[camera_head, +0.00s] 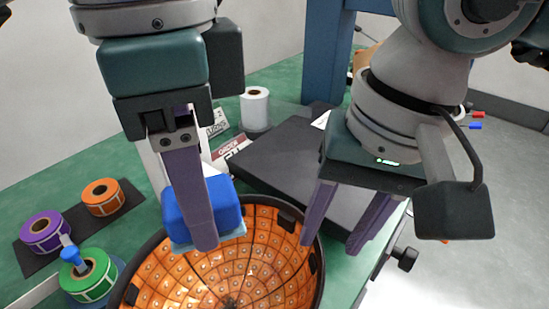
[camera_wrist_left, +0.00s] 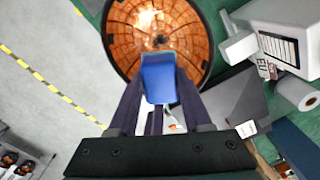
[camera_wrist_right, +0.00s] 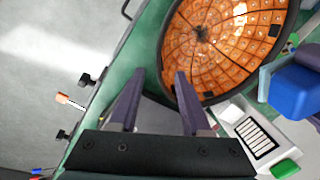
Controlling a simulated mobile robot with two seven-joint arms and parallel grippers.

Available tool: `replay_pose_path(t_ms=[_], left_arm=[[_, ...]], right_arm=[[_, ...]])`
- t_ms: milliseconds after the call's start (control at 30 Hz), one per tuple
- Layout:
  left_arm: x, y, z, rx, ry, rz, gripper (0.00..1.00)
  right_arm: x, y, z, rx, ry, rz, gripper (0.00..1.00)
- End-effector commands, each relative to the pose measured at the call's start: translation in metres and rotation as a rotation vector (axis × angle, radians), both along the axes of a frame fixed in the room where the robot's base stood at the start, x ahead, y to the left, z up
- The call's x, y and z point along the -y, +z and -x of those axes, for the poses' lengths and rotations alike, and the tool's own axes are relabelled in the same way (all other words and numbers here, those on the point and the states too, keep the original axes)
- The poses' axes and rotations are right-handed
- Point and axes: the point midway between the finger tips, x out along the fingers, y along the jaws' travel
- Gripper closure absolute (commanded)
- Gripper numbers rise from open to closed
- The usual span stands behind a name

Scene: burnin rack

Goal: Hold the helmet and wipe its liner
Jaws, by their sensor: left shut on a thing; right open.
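The helmet lies open side up, its orange, dotted liner (camera_head: 165,283) facing up inside a dark rim (camera_head: 318,255). The liner also shows in the left wrist view (camera_wrist_left: 120,35) and the right wrist view (camera_wrist_right: 215,50). My left gripper (camera_head: 203,235) is shut on a blue wiping block (camera_head: 226,205) with a light blue underside, over the liner's far part. I cannot tell whether it touches the liner. My right gripper (camera_head: 330,246) is open at the helmet's right rim, one finger overlapping the rim in view, the other outside it.
Purple (camera_head: 42,229), orange (camera_head: 102,195) and green (camera_head: 90,278) label rolls stand at the left. A dark grey slab (camera_head: 285,160) and a white roll (camera_head: 255,108) are behind the helmet. The green table's edge is close on the right, with a dark knob (camera_head: 405,258).

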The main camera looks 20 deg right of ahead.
Motion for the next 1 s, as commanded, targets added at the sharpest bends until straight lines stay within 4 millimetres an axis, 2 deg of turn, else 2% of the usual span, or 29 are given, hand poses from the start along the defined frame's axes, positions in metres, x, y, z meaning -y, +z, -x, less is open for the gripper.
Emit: replay_pose_path(t_ms=[200,400,600,833,1000], left_arm=[[0.0,0.0,0.0,0.0,0.0,0.0,0.95],[0.0,0.0,0.0,0.0,0.0,0.0,0.95],[0.0,0.0,0.0,0.0,0.0,0.0,0.95],[0.0,0.0,0.0,0.0,0.0,0.0,0.95],[0.0,0.0,0.0,0.0,0.0,0.0,0.95]], right_arm=[[-0.007,-0.045,-0.002,-0.004,-0.003,-0.002,0.52],[-0.012,-0.073,-0.004,-0.003,-0.003,-0.003,0.52],[-0.013,-0.083,-0.005,-0.001,-0.002,-0.004,0.52],[-0.013,-0.084,-0.005,0.0,-0.002,-0.003,0.52],[-0.013,-0.083,-0.005,-0.001,-0.002,-0.004,0.7]])
